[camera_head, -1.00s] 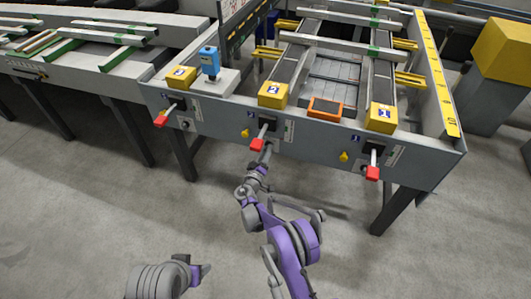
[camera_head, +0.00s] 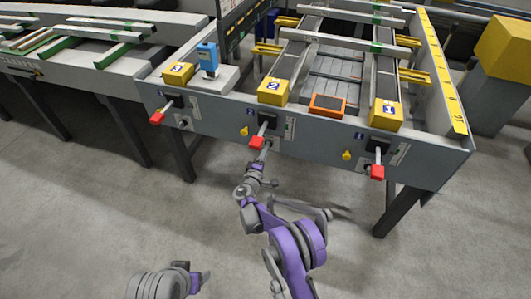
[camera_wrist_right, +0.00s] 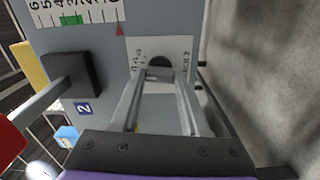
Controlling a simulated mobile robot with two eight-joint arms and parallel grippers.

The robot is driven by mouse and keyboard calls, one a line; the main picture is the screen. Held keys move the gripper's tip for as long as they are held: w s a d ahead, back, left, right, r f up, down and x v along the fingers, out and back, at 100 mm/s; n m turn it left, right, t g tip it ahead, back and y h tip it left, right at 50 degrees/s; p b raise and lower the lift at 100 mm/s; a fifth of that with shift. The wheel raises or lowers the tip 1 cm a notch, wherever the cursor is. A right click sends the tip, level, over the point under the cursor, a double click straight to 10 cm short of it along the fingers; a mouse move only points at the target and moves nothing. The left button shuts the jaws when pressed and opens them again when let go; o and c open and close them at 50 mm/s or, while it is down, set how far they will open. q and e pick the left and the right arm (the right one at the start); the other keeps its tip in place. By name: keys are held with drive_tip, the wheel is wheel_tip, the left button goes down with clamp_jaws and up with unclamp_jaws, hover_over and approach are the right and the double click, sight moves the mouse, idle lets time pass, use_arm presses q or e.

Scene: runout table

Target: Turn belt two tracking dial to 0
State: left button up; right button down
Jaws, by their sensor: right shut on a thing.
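The belt two tracking dial (camera_wrist_right: 160,63) is a dark round knob on a white plate (camera_wrist_right: 183,50) with printed marks, seen in the right wrist view. Which mark it points at cannot be read. My right gripper (camera_wrist_right: 160,78) has its two fingers closed on the dial. In the head view my right gripper (camera_head: 266,151) reaches the front panel below the yellow block marked 2 (camera_head: 273,92) and hides the dial. Part of my left arm shows at the bottom left; its fingers are not clear.
A red-tipped lever (camera_head: 257,142) sticks out just beside my right gripper. Similar levers stand at the left (camera_head: 157,117) and right (camera_head: 377,172). A yellow knob (camera_head: 347,155) is on the panel to the right. The floor in front is open.

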drive_tip(key=shift+n, duration=0.6)
drive_tip(key=shift+a, duration=0.1)
drive_tip(key=shift+c, duration=2)
unclamp_jaws()
drive_tip(key=v, duration=1.1)
drive_tip(key=shift+p, duration=0.4)
drive_tip(key=shift+w, duration=0.1)
